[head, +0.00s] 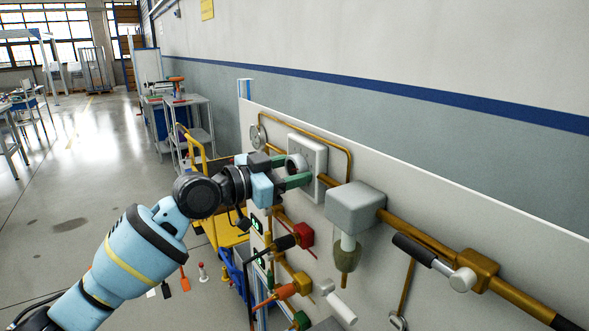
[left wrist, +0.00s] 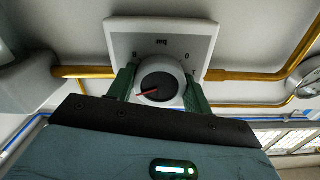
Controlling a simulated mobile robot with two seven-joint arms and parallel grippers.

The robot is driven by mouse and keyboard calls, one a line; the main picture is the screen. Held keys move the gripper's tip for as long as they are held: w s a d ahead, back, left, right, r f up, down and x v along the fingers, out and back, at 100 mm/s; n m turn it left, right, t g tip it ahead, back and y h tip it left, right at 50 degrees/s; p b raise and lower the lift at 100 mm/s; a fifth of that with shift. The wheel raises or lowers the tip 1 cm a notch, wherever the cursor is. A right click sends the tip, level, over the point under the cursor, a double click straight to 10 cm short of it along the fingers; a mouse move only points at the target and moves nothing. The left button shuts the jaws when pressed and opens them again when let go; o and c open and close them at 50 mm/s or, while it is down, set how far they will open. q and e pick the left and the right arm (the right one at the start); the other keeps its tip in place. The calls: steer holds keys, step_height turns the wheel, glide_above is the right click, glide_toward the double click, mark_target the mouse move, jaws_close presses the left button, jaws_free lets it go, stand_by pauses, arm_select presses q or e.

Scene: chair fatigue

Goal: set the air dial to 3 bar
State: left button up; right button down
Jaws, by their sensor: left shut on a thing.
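The air dial is a round white knob with a dark face and a red pointer, on a square white plate (head: 309,152) fixed to the panel. In the left wrist view the knob (left wrist: 161,82) sits between the green fingers of my left gripper (left wrist: 158,88), which are shut on its sides. The plate (left wrist: 160,32) carries the word "bar" and a few marks, partly hidden. The red pointer points left in that view. In the head view my left gripper (head: 296,174) reaches the knob from the left. My right gripper is not in view.
A grey box (head: 354,207) with a bowl below it and brass pipes (head: 430,243) stand out from the panel right of the dial. A lever with a black grip (head: 413,250) juts out. Coloured valves (head: 304,234) sit below. A yellow trolley (head: 222,232) stands behind my arm.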

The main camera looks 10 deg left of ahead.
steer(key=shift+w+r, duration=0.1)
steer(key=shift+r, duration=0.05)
arm_select(q)
steer(key=n+p, duration=0.1)
steer(key=n, duration=0.2)
steer(key=shift+r+p, duration=0.15)
steer(key=shift+p, duration=0.25)
steer(key=n+p, duration=0.1)
steer(key=n, duration=0.3)
steer(key=shift+p, duration=0.35)
steer(key=n+p, duration=0.1)
steer(key=n, duration=0.2)
steer(key=shift+r, duration=0.1)
steer(key=n+p, duration=0.2)
steer(key=n, duration=0.2)
steer(key=shift+n, duration=0.9)
steer(key=shift+f+n+p, duration=0.15)
steer(key=shift+n+p, duration=0.1)
steer(key=shift+n, duration=0.75)
steer(key=shift+f+n+p, duration=0.1)
steer(key=shift+n+p, duration=0.1)
steer(key=shift+n, duration=0.8)
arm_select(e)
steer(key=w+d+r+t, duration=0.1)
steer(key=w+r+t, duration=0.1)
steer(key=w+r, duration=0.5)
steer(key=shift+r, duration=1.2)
